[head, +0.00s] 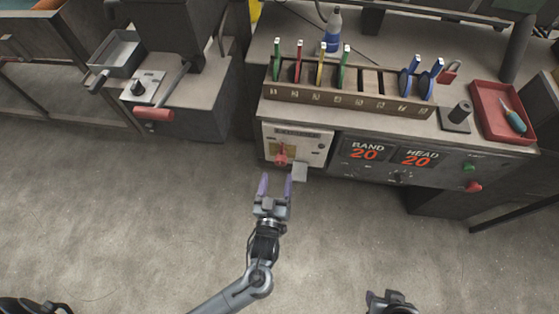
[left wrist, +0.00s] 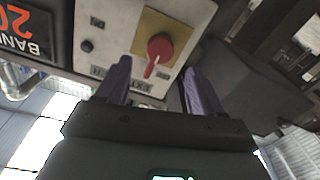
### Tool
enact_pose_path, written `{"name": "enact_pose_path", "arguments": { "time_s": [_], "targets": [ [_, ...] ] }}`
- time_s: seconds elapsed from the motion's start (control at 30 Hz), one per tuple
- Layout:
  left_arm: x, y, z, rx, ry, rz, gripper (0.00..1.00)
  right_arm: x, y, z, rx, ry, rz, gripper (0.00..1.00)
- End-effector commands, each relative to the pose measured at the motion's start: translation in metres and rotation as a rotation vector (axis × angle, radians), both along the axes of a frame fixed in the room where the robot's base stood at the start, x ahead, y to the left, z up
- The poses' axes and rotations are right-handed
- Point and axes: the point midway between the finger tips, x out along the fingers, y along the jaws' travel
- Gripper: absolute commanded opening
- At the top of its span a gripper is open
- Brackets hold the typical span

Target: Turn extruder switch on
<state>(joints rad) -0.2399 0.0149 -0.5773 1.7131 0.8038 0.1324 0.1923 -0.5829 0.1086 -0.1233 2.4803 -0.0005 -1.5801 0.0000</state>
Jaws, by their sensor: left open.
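The extruder switch is a red rotary knob (head: 282,157) on a yellow plate, set in a pale panel (head: 311,146) at the left of the bench front. In the left wrist view the panel appears upside down, and the red knob (left wrist: 160,48) has a pointer aimed down in the picture. My left gripper (head: 275,184) is open and empty, just in front of the panel and below the knob in the head view. Its purple fingers (left wrist: 160,85) stand apart on either side of the knob in the wrist view, not visibly touching it. My right gripper (head: 391,299) shows partly at the bottom edge.
A display panel (head: 391,158) reading BAND 20 and HEAD 20 adjoins on the right, with green and red buttons beyond. A wooden rack (head: 349,97) and red tray (head: 503,112) stand on top.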

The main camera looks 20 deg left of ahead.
Motion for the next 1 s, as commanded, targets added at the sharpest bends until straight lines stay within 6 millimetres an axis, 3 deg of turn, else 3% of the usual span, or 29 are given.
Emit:
{"name": "enact_pose_path", "arguments": {
  "time_s": [0.2,0.43,0.9,1.0],
  "targets": [
    [0.037,0.009,-0.002,0.002,-0.003,0.000,0.67,0.000,-0.003,-0.014,-0.009,0.000,0.001,0.38],
    [0.063,0.016,-0.002,0.002,0.000,0.000,0.67,0.001,-0.005,-0.022,-0.017,-0.003,0.007,0.38],
    [0.072,0.018,0.000,0.001,0.001,0.000,0.67,0.001,-0.004,-0.024,-0.014,-0.002,0.005,0.38],
    [0.072,0.018,0.000,0.001,0.001,0.000,0.53,0.001,-0.004,-0.024,-0.011,-0.003,0.004,0.38]
  ]
}}
